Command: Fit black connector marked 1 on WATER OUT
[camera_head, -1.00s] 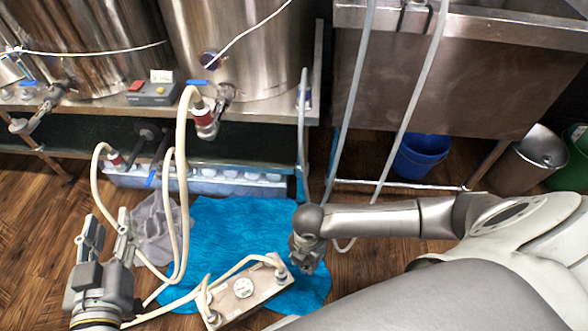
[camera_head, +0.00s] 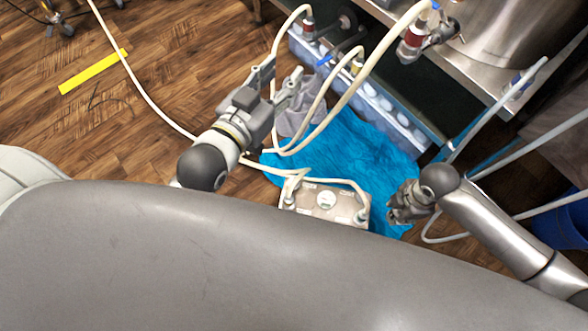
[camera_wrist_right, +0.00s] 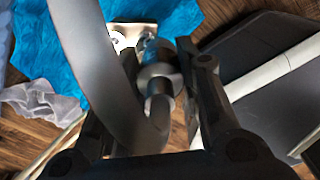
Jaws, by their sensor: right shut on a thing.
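A metal box (camera_head: 325,201) with a round dial and small labels lies on the blue mat; the labels are too small to read, so I cannot tell which port is WATER OUT. Pale hoses (camera_head: 327,180) run to fittings at its ends. My right gripper (camera_head: 404,208) is just right of the box. In the right wrist view, my right gripper (camera_wrist_right: 158,75) is shut on a grey hose fitting (camera_wrist_right: 157,85), with a curved hose in front. No mark 1 is readable, and its seating is hidden. My left gripper (camera_head: 279,82) is open and empty, above and left of the box.
The blue mat (camera_head: 372,150) lies on the wooden floor, with a grey cloth (camera_head: 294,118) at its edge. A steel bench with valves (camera_head: 430,40) stands behind. Hoses hang at the right near my right arm. A yellow strip (camera_head: 92,71) marks the open floor at left.

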